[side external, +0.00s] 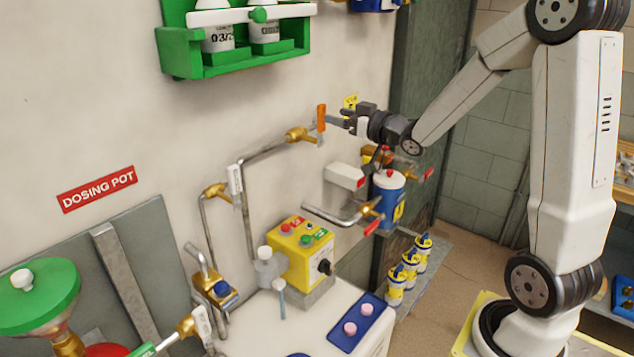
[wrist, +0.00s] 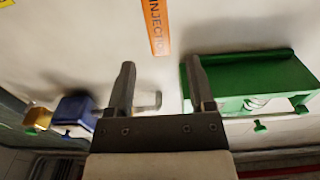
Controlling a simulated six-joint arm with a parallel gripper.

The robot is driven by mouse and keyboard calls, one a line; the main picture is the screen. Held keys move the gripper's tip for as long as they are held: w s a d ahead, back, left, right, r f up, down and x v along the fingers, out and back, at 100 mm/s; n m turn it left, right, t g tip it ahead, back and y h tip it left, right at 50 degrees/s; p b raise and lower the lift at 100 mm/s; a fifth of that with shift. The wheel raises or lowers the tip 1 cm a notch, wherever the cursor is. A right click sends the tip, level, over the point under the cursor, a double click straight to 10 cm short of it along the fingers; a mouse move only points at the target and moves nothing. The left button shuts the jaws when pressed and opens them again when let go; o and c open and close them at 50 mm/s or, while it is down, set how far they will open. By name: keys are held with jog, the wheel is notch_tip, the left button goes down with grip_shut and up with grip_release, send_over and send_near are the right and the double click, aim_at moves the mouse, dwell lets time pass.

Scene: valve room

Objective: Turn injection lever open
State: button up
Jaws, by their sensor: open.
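The injection lever is an orange handle (side external: 321,118) standing upright on a brass valve (side external: 297,134) on the wall pipe. In the wrist view its orange face (wrist: 155,27) shows part of the word "INJECTION" at the top, ahead of the jaws and roughly in line with the gap between them. My gripper (side external: 337,120) is just right of the handle in the side view. In the wrist view my gripper (wrist: 158,78) has its two fingers spread apart with nothing between them. The exact distance from the fingertips to the handle is hard to tell.
A green wall rack (side external: 240,45) holds white bottles; it also shows right of the fingers in the wrist view (wrist: 262,82). A blue wall holder (wrist: 75,107) is at left. Below the lever are a white box (side external: 345,176), a blue canister (side external: 388,205) and a yellow control box (side external: 303,255).

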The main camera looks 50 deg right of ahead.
aim_at(324, 112)
jog(key=shift+w, duration=2.85)
jog(key=shift+c, duration=0.2)
grip_shut()
